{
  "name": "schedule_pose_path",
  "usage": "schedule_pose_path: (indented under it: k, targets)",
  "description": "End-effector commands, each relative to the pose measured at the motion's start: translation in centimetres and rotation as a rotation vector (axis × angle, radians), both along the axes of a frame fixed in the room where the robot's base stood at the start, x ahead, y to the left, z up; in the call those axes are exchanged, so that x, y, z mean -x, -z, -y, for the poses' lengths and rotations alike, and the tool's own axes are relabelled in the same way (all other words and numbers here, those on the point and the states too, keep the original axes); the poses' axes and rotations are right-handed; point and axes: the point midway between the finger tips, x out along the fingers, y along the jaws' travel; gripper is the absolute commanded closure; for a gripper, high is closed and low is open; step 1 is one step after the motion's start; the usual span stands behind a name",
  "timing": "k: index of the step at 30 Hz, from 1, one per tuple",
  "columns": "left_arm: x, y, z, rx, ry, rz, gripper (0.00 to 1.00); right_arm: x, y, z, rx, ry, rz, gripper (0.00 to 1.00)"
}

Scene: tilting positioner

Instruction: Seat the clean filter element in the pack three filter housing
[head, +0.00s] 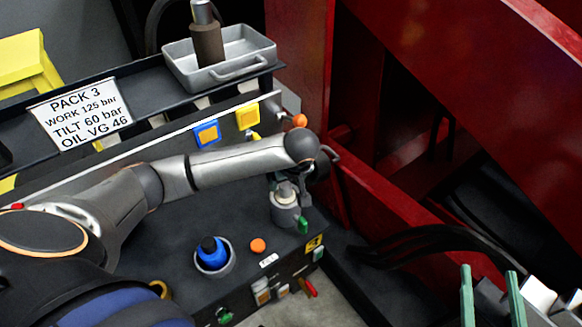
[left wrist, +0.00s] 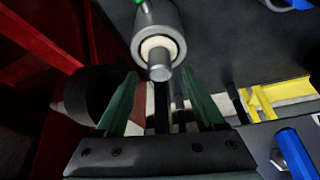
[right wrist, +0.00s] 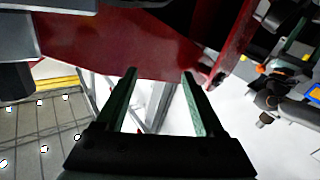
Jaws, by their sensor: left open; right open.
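The grey filter housing (head: 286,212) stands near the right end of the dark pack top. In the left wrist view, a cream filter element (left wrist: 150,46) shows as a ring inside the housing's (left wrist: 146,16) round mouth, with a grey stub at its centre. How deep it sits I cannot tell. My left gripper (left wrist: 166,76) is open, its fingertips just short of the stub and on either side of it. In the head view my left wrist largely hides this gripper. My right gripper (right wrist: 159,72) is open and empty, far from the housing, at the head view's lower right (head: 490,268).
A grey tray (head: 262,52) holds a brown cylinder (head: 207,44) with a grey stem. A blue-topped part (head: 211,250) sits in a grey cup, beside an orange knob (head: 258,245). The PACK 3 sign (head: 80,112) is at left. Red frame beams (head: 440,60) and black hoses (head: 430,243) lie right.

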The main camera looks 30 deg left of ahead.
Motion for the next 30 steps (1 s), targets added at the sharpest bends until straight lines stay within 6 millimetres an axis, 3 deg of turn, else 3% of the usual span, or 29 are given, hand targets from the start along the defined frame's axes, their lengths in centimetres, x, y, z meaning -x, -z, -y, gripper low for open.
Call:
schedule_pose_path:
  k: [12,18,26,30]
  targets:
    - [1.2,-5.1,1.7,0.002,0.001,0.001,0.29,2.4,10.0,0.2,0.002,0.038,-0.425,0.3]
    - [1.7,-6.9,2.3,0.002,0.002,0.001,0.29,4.4,13.6,0.2,0.004,0.046,-0.587,0.3]
    - [2.0,-7.6,2.9,0.008,0.015,-0.001,0.29,5.8,15.7,0.1,0.005,0.048,-0.68,0.3]
    - [2.7,-5.1,5.6,0.075,0.15,-0.005,0.29,5.9,15.9,0.1,0.006,0.048,-0.687,0.3]
